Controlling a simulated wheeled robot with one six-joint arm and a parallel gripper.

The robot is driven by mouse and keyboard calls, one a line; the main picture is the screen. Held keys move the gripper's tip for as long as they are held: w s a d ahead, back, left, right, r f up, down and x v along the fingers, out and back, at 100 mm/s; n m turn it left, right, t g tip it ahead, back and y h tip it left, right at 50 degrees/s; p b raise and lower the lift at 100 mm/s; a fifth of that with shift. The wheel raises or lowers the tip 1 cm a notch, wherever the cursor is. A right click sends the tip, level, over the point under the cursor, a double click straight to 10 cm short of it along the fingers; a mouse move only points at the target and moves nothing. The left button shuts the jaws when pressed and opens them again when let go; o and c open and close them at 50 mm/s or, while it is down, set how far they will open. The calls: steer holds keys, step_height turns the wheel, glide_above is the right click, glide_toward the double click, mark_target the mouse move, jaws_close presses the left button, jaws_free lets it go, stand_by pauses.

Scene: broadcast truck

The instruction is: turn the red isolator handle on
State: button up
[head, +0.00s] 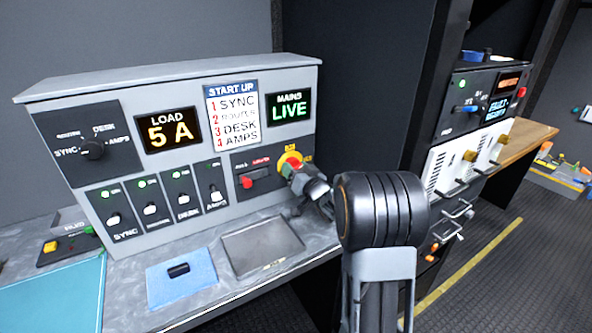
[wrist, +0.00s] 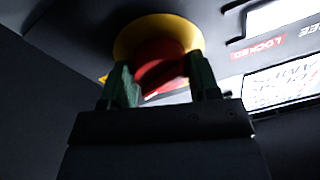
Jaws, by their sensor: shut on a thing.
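The red isolator handle (head: 291,160) sits on a yellow round plate (head: 283,171) at the right end of the grey control panel (head: 190,150). In the wrist view the red handle (wrist: 160,62) stands in front of its yellow plate (wrist: 135,38). My gripper (wrist: 160,82) has a green finger on each side of the handle and is shut on it. In the head view my gripper (head: 303,178) covers part of the handle and plate. The handle's exact angle cannot be told.
A red switch (head: 247,181) is left of the isolator. A row of toggle switches (head: 150,208) and a rotary knob (head: 92,149) are further left. A blue pad with a black piece (head: 178,270) and a grey tray (head: 262,246) lie on the counter. Equipment racks (head: 470,150) stand at right.

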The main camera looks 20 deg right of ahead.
steer(key=shift+m, duration=1.8)
steer(key=shift+h, duration=0.3)
steer(key=o, duration=0.9)
steer(key=s, duration=0.4)
steer(key=s+d+f, duration=0.1)
steer(key=s, duration=0.4)
steer(key=s+b, duration=0.1)
steer(key=s, duration=0.3)
steer(key=shift+s+d+f, duration=0.25)
steer(key=shift+s+f, duration=0.05)
steer(key=shift+s, duration=0.05)
